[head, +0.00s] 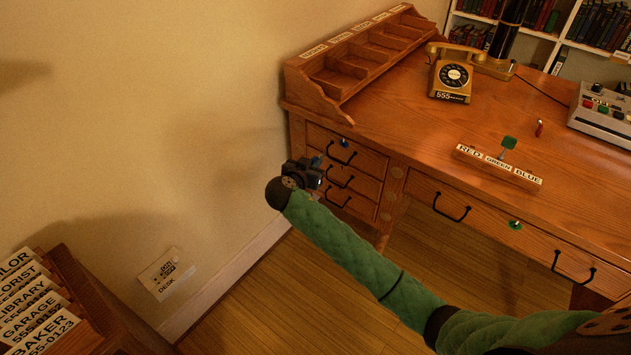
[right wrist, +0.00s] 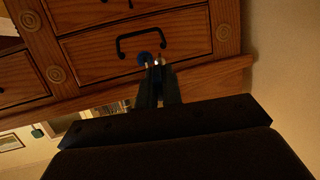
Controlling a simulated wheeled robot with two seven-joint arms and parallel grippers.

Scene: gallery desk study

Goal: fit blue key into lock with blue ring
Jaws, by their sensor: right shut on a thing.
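My right gripper (head: 320,170) is shut at the left drawer stack of the desk; its fingers also show in the right wrist view (right wrist: 158,82). A small pale metal piece (right wrist: 157,62) shows at the fingertips, likely part of the blue key; the rest is hidden by the fingers. The lock with the blue ring (head: 344,144) is on the top left drawer, just right of and above the gripper in the head view. In the right wrist view the blue ring (right wrist: 145,58) is right by the fingertips. I cannot tell whether the key touches the lock. My left gripper is out of view.
A key rack (head: 498,167) labelled red, green, blue holds a green key (head: 508,143). A red object (head: 539,128) is behind it. A green-ringed lock (head: 515,225) is on the middle drawer. Black handles (head: 340,153) protrude near the gripper. The wall (head: 180,110) is to the left.

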